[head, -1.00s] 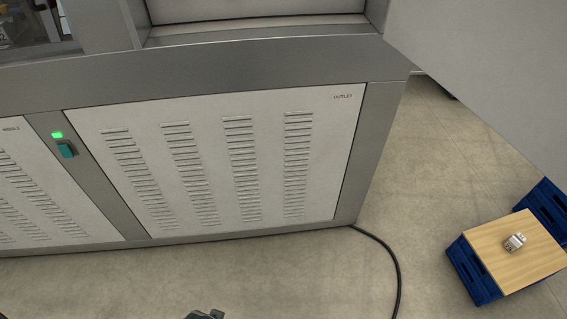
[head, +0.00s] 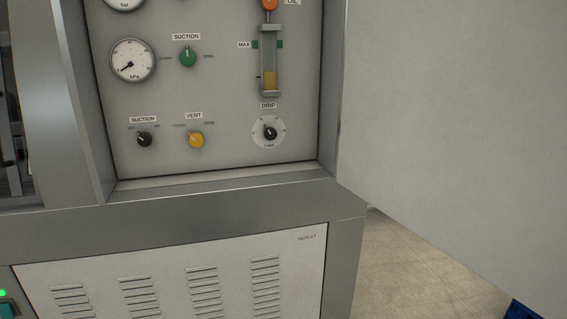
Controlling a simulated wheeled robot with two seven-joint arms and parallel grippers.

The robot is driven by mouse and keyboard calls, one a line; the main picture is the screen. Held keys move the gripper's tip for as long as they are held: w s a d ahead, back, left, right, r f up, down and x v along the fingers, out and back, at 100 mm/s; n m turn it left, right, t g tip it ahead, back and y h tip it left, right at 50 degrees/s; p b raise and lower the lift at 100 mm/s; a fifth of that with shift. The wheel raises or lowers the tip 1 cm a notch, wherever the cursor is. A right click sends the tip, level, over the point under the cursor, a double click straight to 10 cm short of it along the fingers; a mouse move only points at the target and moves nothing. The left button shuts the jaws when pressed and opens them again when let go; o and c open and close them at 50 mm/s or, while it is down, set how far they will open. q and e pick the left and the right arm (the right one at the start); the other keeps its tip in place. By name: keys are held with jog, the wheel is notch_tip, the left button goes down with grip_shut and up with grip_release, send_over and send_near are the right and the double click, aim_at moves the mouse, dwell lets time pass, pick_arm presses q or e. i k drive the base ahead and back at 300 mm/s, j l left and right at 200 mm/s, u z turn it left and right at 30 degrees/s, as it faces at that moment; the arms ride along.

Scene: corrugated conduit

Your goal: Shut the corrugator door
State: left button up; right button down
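The corrugator door (head: 450,130) is a large flat grey panel filling the right side of the head view. It stands open, swung out from the right edge of the cabinet opening. The open compartment shows a grey control panel (head: 225,100) with gauges, knobs and an oil drip unit. The top of the door and its free edge are outside the view. Neither of my grippers is in view.
Below the opening is the cabinet's grey ledge (head: 180,228) and a louvred lower panel (head: 180,285) marked OUTLET. A green-lit switch (head: 7,305) is at the lower left. Bare floor (head: 405,265) and a blue crate corner (head: 522,309) show below the door.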

aim_at(454, 123)
jog(key=l+u, duration=0.15)
jog(key=l, duration=0.3)
jog(key=k+l+u, duration=0.15)
jog(key=l, duration=0.25)
jog(key=l+u, duration=0.15)
jog(key=l, duration=0.25)
jog(key=k+l+u, duration=0.15)
jog(key=l, duration=0.25)
jog(key=k+l+u, duration=0.15)
jog(key=l, duration=0.25)
jog(key=i+l+u, duration=0.15)
jog(key=l+u, duration=0.15)
jog(key=l, duration=0.4)
jog(key=l+u, duration=0.3)
jog(key=l, duration=0.4)
jog(key=i+l+u, duration=0.1)
jog(key=l, duration=0.2)
jog(key=i+l+u, duration=0.1)
jog(key=l, duration=0.25)
jog(key=i, duration=0.1)
